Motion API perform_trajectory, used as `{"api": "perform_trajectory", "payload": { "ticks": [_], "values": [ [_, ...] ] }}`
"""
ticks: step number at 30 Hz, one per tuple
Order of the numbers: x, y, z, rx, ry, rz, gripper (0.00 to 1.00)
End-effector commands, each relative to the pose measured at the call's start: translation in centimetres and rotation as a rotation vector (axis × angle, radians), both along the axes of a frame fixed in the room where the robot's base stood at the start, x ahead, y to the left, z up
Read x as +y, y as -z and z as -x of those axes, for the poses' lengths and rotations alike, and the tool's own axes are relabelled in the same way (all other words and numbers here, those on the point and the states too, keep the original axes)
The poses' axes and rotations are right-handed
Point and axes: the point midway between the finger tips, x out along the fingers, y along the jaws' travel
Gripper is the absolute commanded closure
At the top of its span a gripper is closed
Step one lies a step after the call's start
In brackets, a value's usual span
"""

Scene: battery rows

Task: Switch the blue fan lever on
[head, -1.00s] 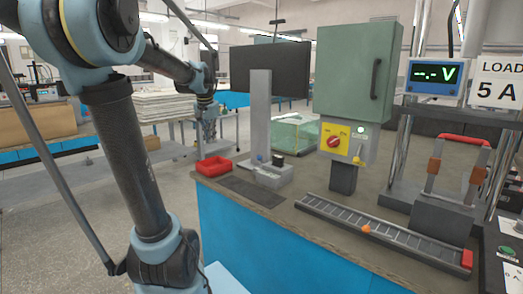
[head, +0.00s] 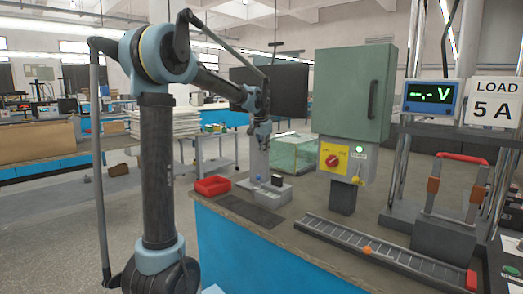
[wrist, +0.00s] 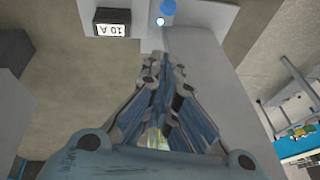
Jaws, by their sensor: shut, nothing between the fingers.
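My gripper (head: 262,136) is in front of the grey post (head: 258,160) of the bench fixture, above its base. In the wrist view my gripper (wrist: 163,60) is shut and empty. A round blue piece (wrist: 168,6), which looks like the blue lever's knob, shows at the top edge beyond the fingertips, with a gap between. A small bright blue-white spot (wrist: 160,21) is just below it. The lever's position cannot be told.
A red tray (head: 212,186) stands left of the fixture. A green cabinet with a yellow panel (head: 334,158), red knob and yellow lever (head: 357,181) stands to the right. A slotted rail (head: 380,252) lies in front. A block labelled 10 A (wrist: 112,22) is near the blue piece.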

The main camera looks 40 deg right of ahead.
Motion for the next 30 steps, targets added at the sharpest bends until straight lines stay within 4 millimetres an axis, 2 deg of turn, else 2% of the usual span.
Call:
{"api": "perform_trajectory", "payload": {
  "ticks": [11,15,21,30],
  "values": [
    [-2.1,6.3,-1.2,0.000,-0.001,0.000,1.00],
    [-0.9,7.9,-1.4,0.000,-0.001,0.000,1.00],
    [-0.2,9.2,-1.6,-0.001,-0.001,0.000,1.00],
    [-0.1,9.4,-1.7,0.000,-0.001,0.000,1.00]
  ]
}}
